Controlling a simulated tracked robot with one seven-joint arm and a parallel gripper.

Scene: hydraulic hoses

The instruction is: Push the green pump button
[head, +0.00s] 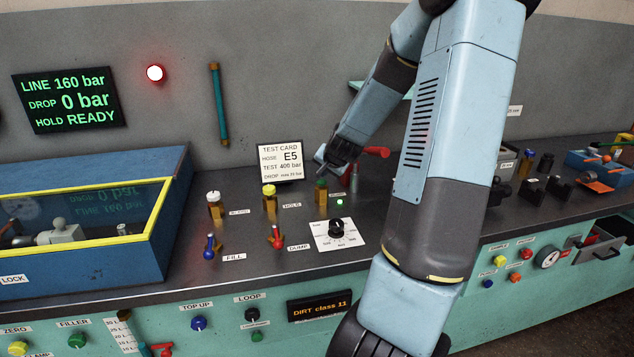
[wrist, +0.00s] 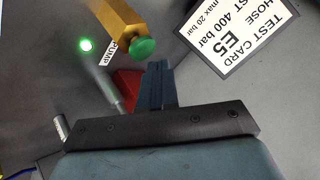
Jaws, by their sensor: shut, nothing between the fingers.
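The green pump button (head: 321,184) caps a brass post on the bench top. In the wrist view the green button (wrist: 145,48) sits at the end of its brass post, beside a PUMP label (wrist: 106,53). My gripper (head: 320,170) is shut and empty, and its tips are close to the button in the head view. In the wrist view my shut fingers (wrist: 158,68) end right beside the green cap. I cannot tell whether they touch it. A small green lamp (head: 340,202) by the post is lit.
A test card (head: 280,162) stands behind the posts. A white-capped post (head: 214,204) and a yellow-capped post (head: 269,199) stand to the left. A black dial (head: 337,229) is in front. A red-handled part (head: 372,152) is close behind my gripper. The display (head: 69,101) reads LINE 160 bar, HOLD READY.

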